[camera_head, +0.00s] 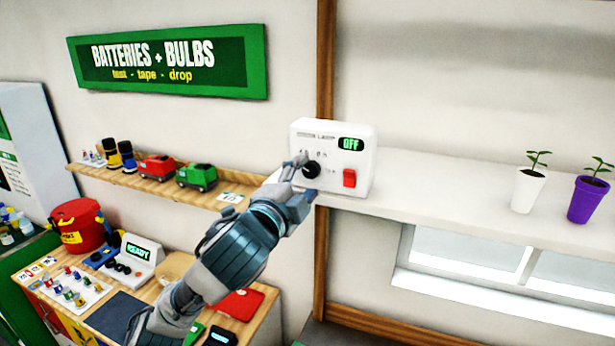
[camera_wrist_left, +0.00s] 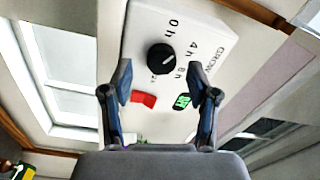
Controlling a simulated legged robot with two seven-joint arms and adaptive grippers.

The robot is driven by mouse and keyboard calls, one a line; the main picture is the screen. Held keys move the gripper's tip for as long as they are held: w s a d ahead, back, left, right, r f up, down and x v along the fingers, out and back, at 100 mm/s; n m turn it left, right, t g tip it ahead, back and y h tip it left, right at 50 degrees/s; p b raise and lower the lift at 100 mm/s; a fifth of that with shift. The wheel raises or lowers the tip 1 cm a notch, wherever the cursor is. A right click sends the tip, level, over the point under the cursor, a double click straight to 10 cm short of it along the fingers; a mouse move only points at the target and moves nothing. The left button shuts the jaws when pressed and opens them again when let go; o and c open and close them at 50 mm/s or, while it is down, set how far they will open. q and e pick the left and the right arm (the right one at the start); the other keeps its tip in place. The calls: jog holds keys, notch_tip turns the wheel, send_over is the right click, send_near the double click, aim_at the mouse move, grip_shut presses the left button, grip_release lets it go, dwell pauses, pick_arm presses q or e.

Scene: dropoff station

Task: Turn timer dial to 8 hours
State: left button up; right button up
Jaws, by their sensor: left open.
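The white timer box (camera_head: 361,160) stands on a white shelf, with a green-lit display (camera_head: 351,143) reading OFF and a red switch (camera_head: 349,178) below it. Its black dial (camera_head: 312,170) also shows in the left wrist view (camera_wrist_left: 160,57), with 0h, 4h and 8h printed around it. The dial has a small pale mark whose exact setting I cannot tell. My left gripper (camera_head: 303,176) is open in front of the dial. In the left wrist view the two fingers (camera_wrist_left: 161,82) are spread, with the dial between and beyond their tips; contact is unclear.
The white shelf (camera_head: 450,190) holds a white pot (camera_head: 528,190) and a purple pot (camera_head: 588,200) with seedlings at the right. A wooden shelf (camera_head: 150,186) with toy trucks is at the left. Below it, a crowded bench holds a red bucket (camera_head: 78,228) and a READY device (camera_head: 137,258).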

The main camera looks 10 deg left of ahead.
pick_arm(q)
jog(key=v, duration=0.9)
jog(key=shift+s+a+f, duration=0.2)
jog(key=shift+f, duration=0.1)
